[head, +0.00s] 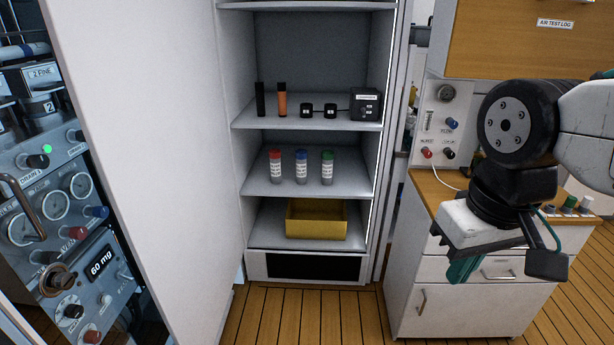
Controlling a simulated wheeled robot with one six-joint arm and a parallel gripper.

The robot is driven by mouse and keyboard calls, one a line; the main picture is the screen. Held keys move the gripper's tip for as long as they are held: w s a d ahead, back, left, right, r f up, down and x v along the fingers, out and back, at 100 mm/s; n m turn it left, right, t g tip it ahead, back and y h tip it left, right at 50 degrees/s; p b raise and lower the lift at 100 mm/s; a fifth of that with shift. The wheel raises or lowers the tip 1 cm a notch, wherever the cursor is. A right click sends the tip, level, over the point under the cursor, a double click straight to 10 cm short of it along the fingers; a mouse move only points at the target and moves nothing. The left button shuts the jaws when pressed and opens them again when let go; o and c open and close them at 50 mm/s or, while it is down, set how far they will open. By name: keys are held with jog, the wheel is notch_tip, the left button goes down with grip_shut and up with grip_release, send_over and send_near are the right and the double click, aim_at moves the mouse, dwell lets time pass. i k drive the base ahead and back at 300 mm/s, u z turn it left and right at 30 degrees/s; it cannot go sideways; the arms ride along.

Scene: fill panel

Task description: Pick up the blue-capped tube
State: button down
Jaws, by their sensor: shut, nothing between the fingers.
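The blue-capped tube (301,168) stands upright on the middle shelf (262,187) of the open cabinet. It is white-bodied with a label, between a red-capped tube (275,166) on its left and a green-capped tube (327,168) on its right, with gaps between them. My gripper (463,272) is at the right, in front of the drawer unit, well apart from the tubes. It points downward, and its teal fingers are shut and empty.
A yellow bin (316,228) sits on the shelf below. Above are a black and an orange cylinder (282,100) and a black charger (366,105). The open door (150,150) bounds the left; the drawer unit (440,290) stands right. The shelf front is clear.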

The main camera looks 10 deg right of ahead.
aim_at(301, 155)
jog(key=z, duration=0.15)
jog(key=k, duration=0.4)
jog(key=u, duration=0.9)
jog(key=i, duration=1)
jog(key=z, duration=0.5)
jog(key=k, duration=0.15)
jog(key=z, duration=0.2)
